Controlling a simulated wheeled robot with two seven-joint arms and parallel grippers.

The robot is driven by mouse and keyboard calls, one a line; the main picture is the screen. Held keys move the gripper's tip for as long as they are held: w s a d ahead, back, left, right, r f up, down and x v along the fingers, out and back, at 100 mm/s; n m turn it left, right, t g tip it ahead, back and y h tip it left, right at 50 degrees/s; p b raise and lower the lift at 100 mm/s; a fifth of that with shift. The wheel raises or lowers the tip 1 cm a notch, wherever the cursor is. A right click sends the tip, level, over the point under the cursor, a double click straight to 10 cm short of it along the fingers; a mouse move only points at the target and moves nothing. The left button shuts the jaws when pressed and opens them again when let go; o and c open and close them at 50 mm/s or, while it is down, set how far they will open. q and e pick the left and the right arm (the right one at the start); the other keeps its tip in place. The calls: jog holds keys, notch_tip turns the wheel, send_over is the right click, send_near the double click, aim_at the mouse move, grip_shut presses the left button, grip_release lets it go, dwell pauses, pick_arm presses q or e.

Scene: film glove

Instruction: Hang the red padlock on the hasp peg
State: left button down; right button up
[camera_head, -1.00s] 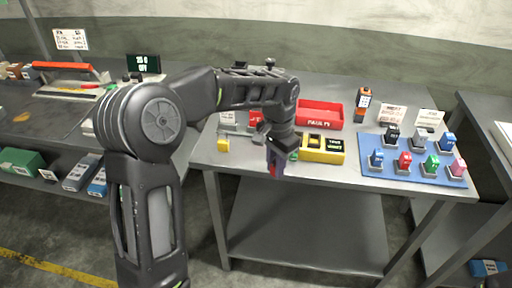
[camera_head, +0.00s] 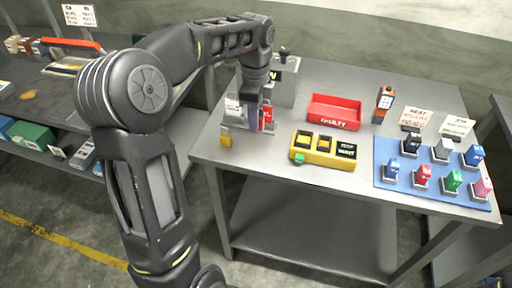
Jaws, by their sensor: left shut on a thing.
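My left gripper (camera_head: 253,118) points down at the far left part of the table, among the things beside a grey box (camera_head: 286,82). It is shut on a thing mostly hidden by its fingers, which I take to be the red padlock. A red patch (camera_head: 267,117) with pale marks shows just right of the fingers. I cannot tell whether it is the held padlock or something behind it. A white-labelled plate (camera_head: 233,108) stands just left of the fingers. The hasp peg cannot be made out. My right gripper is out of view.
A yellow box (camera_head: 312,157), a red tray (camera_head: 334,123) and a blue mat (camera_head: 396,178) with several coloured padlocks are to the right. The table front between box and mat is clear.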

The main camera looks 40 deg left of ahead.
pick_arm(q)
send_over(255, 151)
notch_tip(255, 151, down, 5)
jog(key=shift+w+r, duration=0.1)
jog(key=shift+r, duration=0.1)
notch_tip(255, 151, down, 4)
jog(key=shift+f+p, duration=0.2)
jog(key=shift+p, duration=0.75)
jog(key=shift+f, duration=0.1)
jog(key=shift+f, duration=0.1)
jog(key=shift+f, duration=0.15)
jog(key=c, duration=1.3)
grip_release()
